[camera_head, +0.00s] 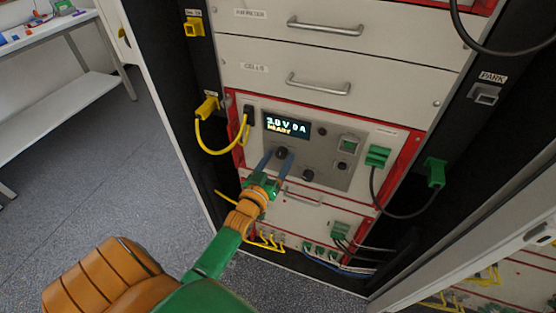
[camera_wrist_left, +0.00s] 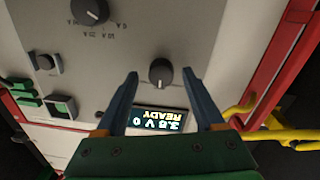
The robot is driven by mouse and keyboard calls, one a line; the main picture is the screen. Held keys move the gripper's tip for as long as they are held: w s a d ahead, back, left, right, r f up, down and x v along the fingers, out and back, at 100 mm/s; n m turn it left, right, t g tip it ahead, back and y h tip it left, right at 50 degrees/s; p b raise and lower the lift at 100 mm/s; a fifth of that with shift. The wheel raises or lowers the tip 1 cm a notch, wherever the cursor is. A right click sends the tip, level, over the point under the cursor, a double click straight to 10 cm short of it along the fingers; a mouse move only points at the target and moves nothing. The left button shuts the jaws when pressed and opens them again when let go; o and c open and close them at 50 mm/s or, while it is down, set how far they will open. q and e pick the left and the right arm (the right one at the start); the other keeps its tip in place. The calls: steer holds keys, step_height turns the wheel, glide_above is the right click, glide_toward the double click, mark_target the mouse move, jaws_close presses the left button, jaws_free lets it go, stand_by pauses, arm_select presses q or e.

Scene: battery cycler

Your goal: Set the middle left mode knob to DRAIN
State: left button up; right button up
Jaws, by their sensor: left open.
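The left knob (camera_head: 281,153) is a dark round knob below the display on the grey panel of the middle unit. In the left wrist view this knob (camera_wrist_left: 161,72) lies between the two blue fingers, and the picture is upside down. My left gripper (camera_head: 278,159) is open, with one finger on each side of the knob. I see a gap between each finger and the knob in the wrist view; contact does not show. The labels around the knob are too small or hidden to read, so its setting cannot be told. My right gripper is out of view.
The display (camera_head: 286,124) reads READY. A second knob (camera_head: 308,175) with an ampere scale sits right of the left knob. A yellow cable (camera_head: 214,151) hangs at the panel's left, and a green plug (camera_head: 377,157) with a black cable at its right. Drawers with handles lie above.

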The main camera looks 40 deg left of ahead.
arm_select(q)
steer(key=shift+s+a, duration=0.1)
steer(key=shift+s, duration=0.05)
steer(key=c, duration=0.6)
jaws_close()
steer(key=shift+r+m, duration=0.1)
steer(key=shift+m, duration=0.2)
steer(key=m+p, duration=0.1)
steer(key=m, duration=0.1)
steer(key=shift+m, duration=0.4)
steer(key=shift+m+g+p, duration=0.3)
steer(key=shift+m+p, duration=0.15)
steer(key=shift+m, duration=1.75)
